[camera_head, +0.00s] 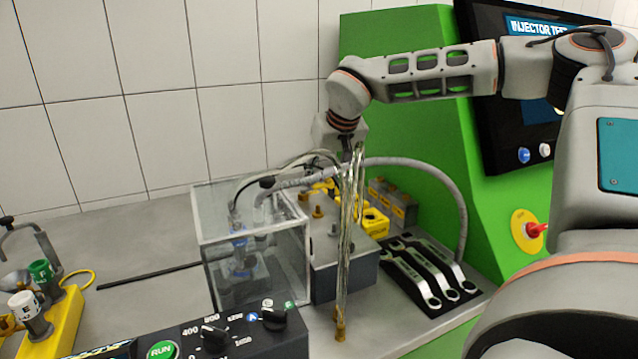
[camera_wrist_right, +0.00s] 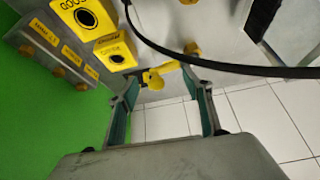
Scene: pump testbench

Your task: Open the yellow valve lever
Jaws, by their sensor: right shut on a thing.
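My right gripper (camera_head: 346,156) comes down from the upper right to the back of the grey pump block (camera_head: 342,272); its fingertips are partly hidden by hoses and clear strands. In the right wrist view the two fingers (camera_wrist_right: 160,82) stand either side of the yellow valve lever (camera_wrist_right: 156,76), which lies between their tips; the gripper is shut on it. In the head view a bit of yellow (camera_head: 325,187) shows below the gripper, but I cannot make out the lever's shape there. My left gripper is not in view.
A clear box (camera_head: 250,245) with a blue fitting stands left of the block. A grey hose (camera_head: 425,168) arches to the right. Wrenches (camera_head: 428,272) lie on a black tray. Yellow labelled blocks (camera_wrist_right: 75,20) sit close beside the fingers. A control panel (camera_head: 210,340) stands in front.

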